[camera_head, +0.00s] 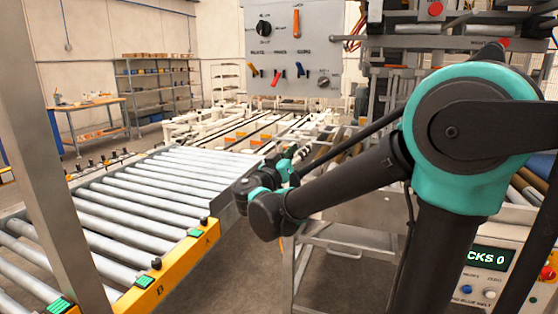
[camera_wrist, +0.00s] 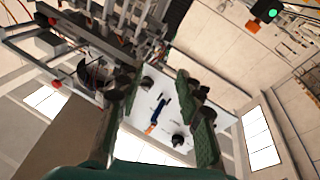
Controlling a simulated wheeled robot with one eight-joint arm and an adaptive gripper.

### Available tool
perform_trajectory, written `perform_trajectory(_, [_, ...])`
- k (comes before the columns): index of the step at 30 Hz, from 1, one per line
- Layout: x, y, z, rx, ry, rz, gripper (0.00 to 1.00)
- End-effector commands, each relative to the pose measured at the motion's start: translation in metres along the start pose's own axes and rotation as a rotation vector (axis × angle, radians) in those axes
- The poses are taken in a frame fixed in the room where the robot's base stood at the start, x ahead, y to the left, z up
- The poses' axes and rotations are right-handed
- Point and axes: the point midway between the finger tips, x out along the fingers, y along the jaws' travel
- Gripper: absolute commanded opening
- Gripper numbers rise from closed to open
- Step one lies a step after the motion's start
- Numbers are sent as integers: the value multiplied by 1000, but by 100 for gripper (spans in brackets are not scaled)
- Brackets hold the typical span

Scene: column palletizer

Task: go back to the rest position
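My gripper (camera_wrist: 157,85) shows in the wrist view with its two dark green fingers spread apart and nothing visible between them. In the head view my gripper (camera_head: 298,156) is small and partly hidden at the far end of my black and teal arm, beyond the right edge of the roller conveyor. The fingers look open there too, but detail is too small to tell. A grey control panel (camera_head: 279,62) with knobs, levers and switches hangs above and behind it. The panel (camera_wrist: 147,112) also shows beyond the fingers in the wrist view.
A roller conveyor (camera_head: 170,182) with a yellow side rail fills the left. A grey post (camera_head: 48,150) stands in front of it. A grey metal frame (camera_head: 330,240) stands below my arm. A console reading "CKS 0" (camera_head: 487,258) is at lower right. Shelving (camera_head: 155,85) stands far back.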

Motion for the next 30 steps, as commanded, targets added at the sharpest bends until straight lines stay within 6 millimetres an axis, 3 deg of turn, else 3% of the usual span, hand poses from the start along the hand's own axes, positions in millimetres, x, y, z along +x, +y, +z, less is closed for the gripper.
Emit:
perform_trajectory(3, [16, 41, 66, -106, -200, 28, 36])
perform_trajectory(7, [16, 86, 145, -214, -454, 17, 36])
perform_trajectory(11, [-7, 125, 221, -287, -710, -46, 36])
perform_trajectory(15, [-48, 154, 286, -315, -953, -166, 36])
perform_trajectory(21, [-121, 169, 347, -258, -1201, -407, 36])
perform_trajectory(25, [-160, 165, 363, -188, -1274, -556, 36])
perform_trajectory(30, [-186, 157, 367, -124, -1297, -674, 36])
